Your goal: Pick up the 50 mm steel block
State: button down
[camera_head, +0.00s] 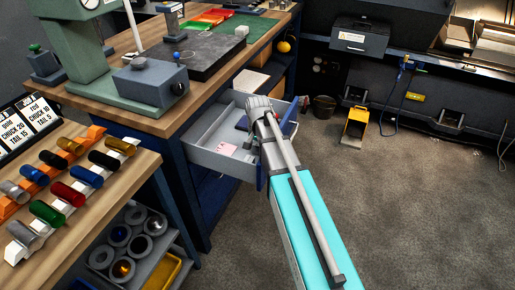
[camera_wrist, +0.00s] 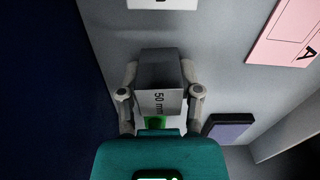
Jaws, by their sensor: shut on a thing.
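The 50 mm steel block (camera_wrist: 158,100) is a grey block with a white "50 mm" label, seen in the wrist view. My gripper (camera_wrist: 160,74) is shut on it, with one finger on each side. The block is over the grey floor of an open drawer (camera_head: 222,163); I cannot tell whether it touches the floor. In the head view my arm reaches down into this drawer, and the block is hidden behind my wrist.
A pink card (camera_wrist: 287,33) and a dark block (camera_wrist: 229,128) lie in the drawer to the right of my gripper. A dark blue wall (camera_wrist: 40,90) is close on the left. The workbench (camera_head: 205,108) stands above the drawer. Open floor (camera_head: 390,200) lies to the right.

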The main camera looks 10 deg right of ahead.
jog(key=shift+r, duration=0.1)
dwell(0.3)
notch_tip(320, 180, up, 10)
jog(key=p, duration=1)
dwell(0.7)
